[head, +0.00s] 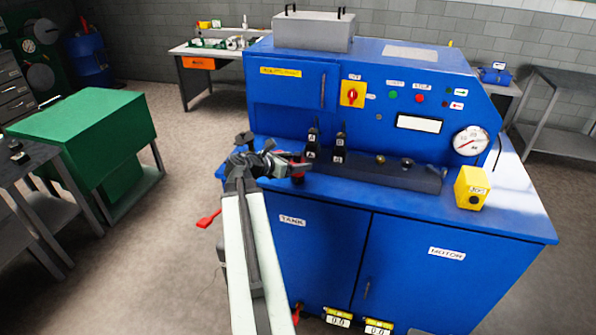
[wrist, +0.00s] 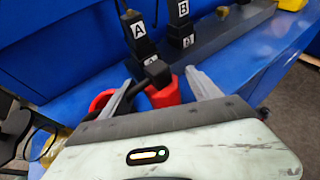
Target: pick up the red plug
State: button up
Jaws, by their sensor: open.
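The red plug (wrist: 164,95) shows in the wrist view between my fingers, with a black piece above it in front of the block marked A. In the head view a little of its red (head: 298,181) shows by my gripper (head: 290,163), at the left end of the blue machine's ledge. My gripper is open, and it also shows in the wrist view (wrist: 162,78) with one finger on each side of the plug. I cannot tell whether either finger touches it. The plug's lower part is hidden by my gripper body.
Black levers marked A (head: 312,143) and B (head: 339,148) stand just beyond the plug. A dark strip with fittings (head: 400,174) runs right to a yellow box (head: 472,188). A red ring (wrist: 101,101) lies outside my left finger.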

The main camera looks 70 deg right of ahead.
aim_at(303, 161)
jog(key=b+x, duration=0.1)
jog(key=x, duration=0.3)
jog(key=shift+d+f, duration=0.1)
jog(key=shift+f, duration=0.15)
jog(key=shift+r, duration=0.15)
grip_shut()
